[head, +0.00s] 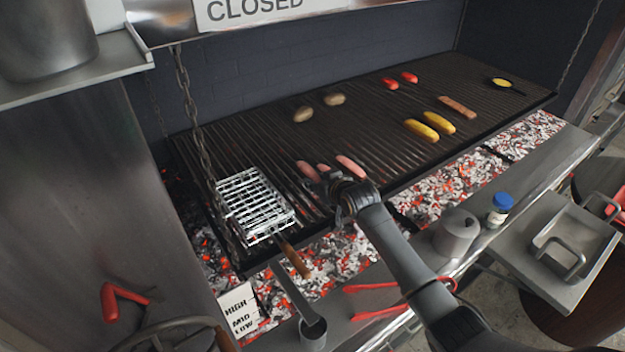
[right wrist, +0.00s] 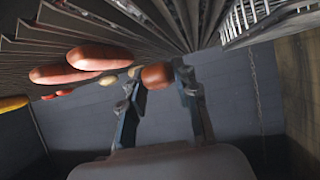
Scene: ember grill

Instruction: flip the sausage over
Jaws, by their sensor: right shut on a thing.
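My right gripper (right wrist: 157,82) is shut on a brown-red sausage (right wrist: 156,76), seen nearly end-on between its fingertips in the right wrist view. In the head view the right gripper (head: 328,186) is over the front middle of the grill, right of the wire basket, and partly hides what it holds. Two more sausages, one (right wrist: 101,57) and another (right wrist: 62,74), lie side by side beside the held one in the wrist view. A pink sausage (head: 350,166) shows just beyond the gripper in the head view. Whether the held sausage touches the grate is unclear. My left gripper is not in view.
A wire basket (head: 252,205) with a wooden handle lies left on the grill grate (head: 250,150). Potatoes (head: 334,99), corn (head: 438,123) and small red items (head: 409,77) lie further back or right. Glowing coals (head: 440,195) and a front shelf with a shaker (head: 500,208) are nearer.

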